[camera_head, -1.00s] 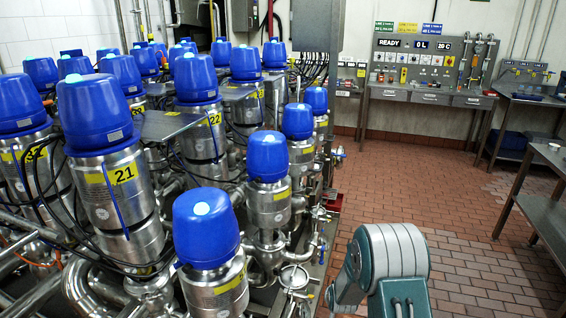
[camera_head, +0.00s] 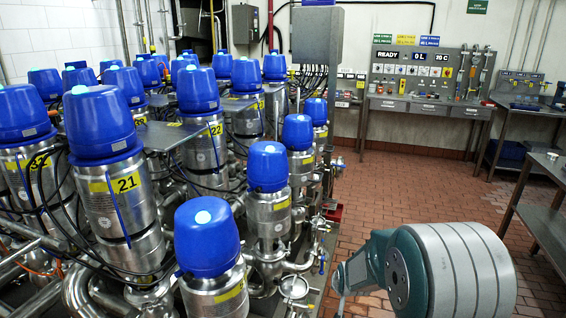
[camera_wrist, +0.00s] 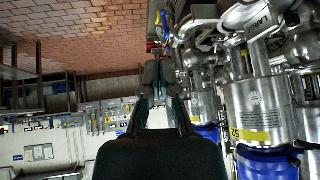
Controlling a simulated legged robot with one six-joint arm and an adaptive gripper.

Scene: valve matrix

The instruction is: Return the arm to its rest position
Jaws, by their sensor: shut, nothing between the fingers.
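In the head view my arm (camera_head: 440,272), with a large grey and teal rounded joint, is at the lower right, over the brick floor beside the valve rows. My gripper is not clearly seen there. In the wrist view my gripper (camera_wrist: 157,70) shows as dark fingers at the middle, shut and empty. That view is upside down, with the floor at the top. No object touches the fingers. Valve bodies with blue caps stand to the right of the gripper in the wrist view, apart from it.
Blue-capped steel valves (camera_head: 206,238) fill the left and middle in rows, with pipes and cables among them. A control bench (camera_head: 425,105) stands at the back wall. A metal table (camera_head: 540,215) is at the right. Brick floor (camera_head: 400,190) between them is clear.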

